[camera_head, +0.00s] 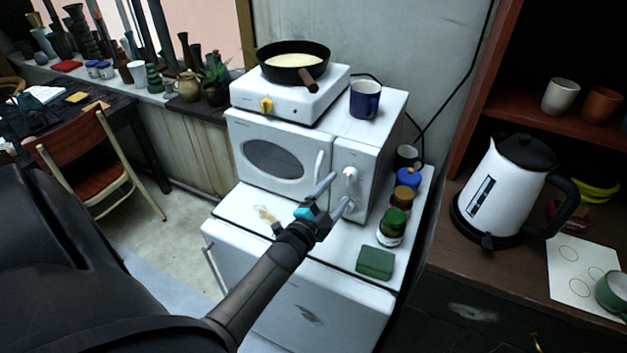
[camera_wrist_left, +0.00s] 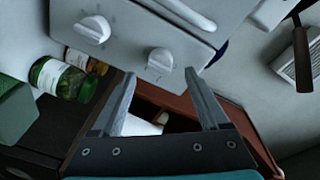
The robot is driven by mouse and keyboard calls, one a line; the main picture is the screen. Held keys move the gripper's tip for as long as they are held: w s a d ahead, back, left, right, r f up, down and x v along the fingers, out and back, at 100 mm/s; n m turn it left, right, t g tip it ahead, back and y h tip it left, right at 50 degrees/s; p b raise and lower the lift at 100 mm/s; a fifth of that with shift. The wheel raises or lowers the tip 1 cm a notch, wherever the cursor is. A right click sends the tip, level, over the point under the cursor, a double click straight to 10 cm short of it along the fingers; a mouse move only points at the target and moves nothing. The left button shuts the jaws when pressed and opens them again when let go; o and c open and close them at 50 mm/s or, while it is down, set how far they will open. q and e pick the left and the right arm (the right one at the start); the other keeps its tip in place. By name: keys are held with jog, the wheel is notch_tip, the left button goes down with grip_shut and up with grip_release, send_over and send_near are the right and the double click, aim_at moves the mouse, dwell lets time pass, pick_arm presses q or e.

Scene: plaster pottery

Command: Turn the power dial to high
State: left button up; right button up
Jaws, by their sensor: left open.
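The white microwave (camera_head: 270,150) has a control panel right of its door handle. One white dial (camera_head: 350,175) shows there in the head view. The left wrist view shows two white dials, one nearer the jars (camera_wrist_left: 93,29) and one just beyond the fingertips (camera_wrist_left: 159,62). I cannot read their labels, so which is the power dial is unclear. My left gripper (camera_head: 340,190) is open in front of the panel. In the left wrist view its fingers (camera_wrist_left: 160,76) are apart, pointing at the nearer dial, with nothing between them. My right gripper is not in view.
A hotplate (camera_head: 290,98) with a yellow knob and a frying pan (camera_head: 293,62) stands on the microwave, beside a blue mug (camera_head: 365,99). Jars (camera_head: 391,228) and a green box (camera_head: 375,263) stand to the right. A kettle (camera_head: 505,190) is on the right counter.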

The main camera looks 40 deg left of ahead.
pick_arm(q)
jog(key=s+d, duration=0.1)
jog(key=s, duration=0.9)
jog(key=shift+s, duration=0.3)
jog(key=shift+d, duration=0.15)
